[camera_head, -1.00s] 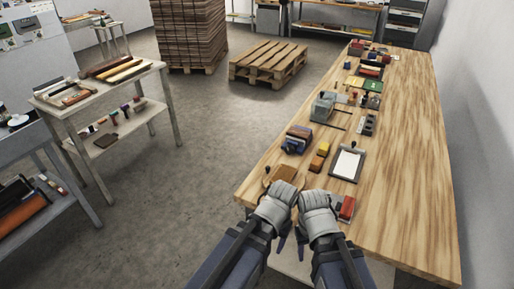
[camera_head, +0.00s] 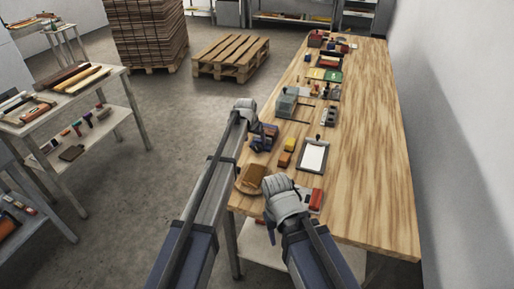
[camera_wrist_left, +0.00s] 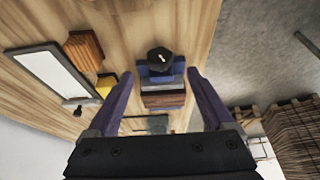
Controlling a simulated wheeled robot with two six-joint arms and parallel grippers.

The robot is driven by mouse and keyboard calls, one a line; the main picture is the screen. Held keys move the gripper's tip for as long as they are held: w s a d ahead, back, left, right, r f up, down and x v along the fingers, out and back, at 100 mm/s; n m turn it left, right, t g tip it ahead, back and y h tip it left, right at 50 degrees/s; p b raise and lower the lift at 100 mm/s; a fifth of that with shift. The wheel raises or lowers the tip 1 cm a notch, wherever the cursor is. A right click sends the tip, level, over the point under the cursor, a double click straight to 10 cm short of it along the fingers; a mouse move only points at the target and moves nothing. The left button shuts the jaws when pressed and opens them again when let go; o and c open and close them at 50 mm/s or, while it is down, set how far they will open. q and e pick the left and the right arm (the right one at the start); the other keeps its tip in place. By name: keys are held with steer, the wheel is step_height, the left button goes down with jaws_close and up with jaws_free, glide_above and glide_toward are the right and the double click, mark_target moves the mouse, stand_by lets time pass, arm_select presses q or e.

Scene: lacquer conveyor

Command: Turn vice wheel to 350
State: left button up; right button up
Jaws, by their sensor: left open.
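A small blue and brown block-like device, which looks like the vice (camera_head: 264,143), stands near the table's left edge. In the left wrist view, the vice (camera_wrist_left: 162,97) shows stacked blue, grey and brown parts. A black knob-like wheel (camera_wrist_left: 160,59) with a small white mark sits at its near end.
A clipboard with white paper (camera_head: 313,155) lies right of the vice. Yellow and orange blocks (camera_head: 287,150) lie between. A brown object (camera_head: 251,177) and a red item (camera_head: 316,199) are near my right gripper. Grey equipment (camera_head: 286,104) stands farther back. The table's right side is clear.

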mark_target(258, 147)
arm_select(q)
steer(key=b+x, duration=0.6)
steer(key=x, duration=0.1)
steer(key=shift+d+f+b, duration=0.1)
steer(key=shift+f+b, duration=0.3)
steer(key=c, duration=1.4)
steer(key=shift+o, duration=0.2)
steer(key=shift+d+y, duration=0.2)
steer(key=shift+y, duration=0.6)
steer(key=shift+s+m+t+y+b, duration=0.1)
steer(key=shift+m+t+y+b, duration=0.3)
steer(key=shift+t+y+b, duration=0.45)
steer(key=shift+y, duration=0.25)
steer(key=o, duration=1.4)
steer(key=shift+c, duration=0.2)
